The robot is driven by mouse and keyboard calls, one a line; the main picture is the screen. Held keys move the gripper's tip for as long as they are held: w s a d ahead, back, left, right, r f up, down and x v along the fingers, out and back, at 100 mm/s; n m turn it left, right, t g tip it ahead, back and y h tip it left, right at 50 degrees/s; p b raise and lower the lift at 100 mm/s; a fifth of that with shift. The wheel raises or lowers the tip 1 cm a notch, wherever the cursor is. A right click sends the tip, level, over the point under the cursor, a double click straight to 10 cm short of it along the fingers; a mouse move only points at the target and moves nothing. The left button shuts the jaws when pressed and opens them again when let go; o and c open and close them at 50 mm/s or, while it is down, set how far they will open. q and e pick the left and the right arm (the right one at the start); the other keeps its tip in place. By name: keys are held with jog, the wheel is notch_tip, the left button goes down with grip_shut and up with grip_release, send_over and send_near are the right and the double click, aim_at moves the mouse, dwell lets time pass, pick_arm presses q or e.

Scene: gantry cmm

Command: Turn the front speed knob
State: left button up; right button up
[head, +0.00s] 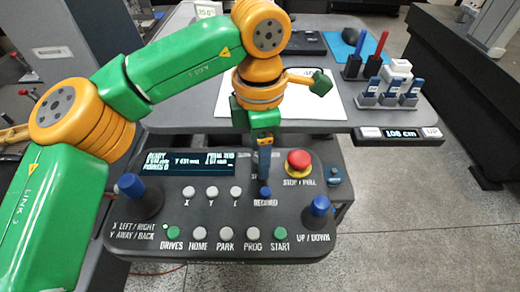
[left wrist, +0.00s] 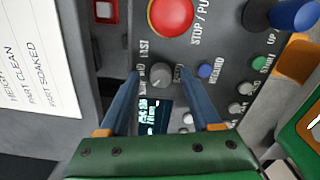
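The speed knob (left wrist: 160,75) is a small grey round dial on the control panel, shown in the left wrist view beside a "FAST" label. In the head view it is hidden behind my left gripper (head: 265,180), which points down at the panel (head: 150,225). In the left wrist view the two blue fingers of my left gripper (left wrist: 158,72) are apart, one on each side of the knob. A gap shows between each finger and the knob; I cannot tell how high the tips are above the panel. My right gripper is not in view.
A red stop button (head: 299,160) stands close to the right of the gripper. A blue record button (head: 265,192) is just in front. Blue-topped joysticks (head: 131,187) (head: 317,208) rise at both panel sides. White and green buttons and a display (head: 185,163) lie on the panel.

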pick_arm(q)
notch_tip(320, 180, up, 7)
jog(key=shift+s+r, duration=0.1)
dwell(0.4)
dwell(0.3)
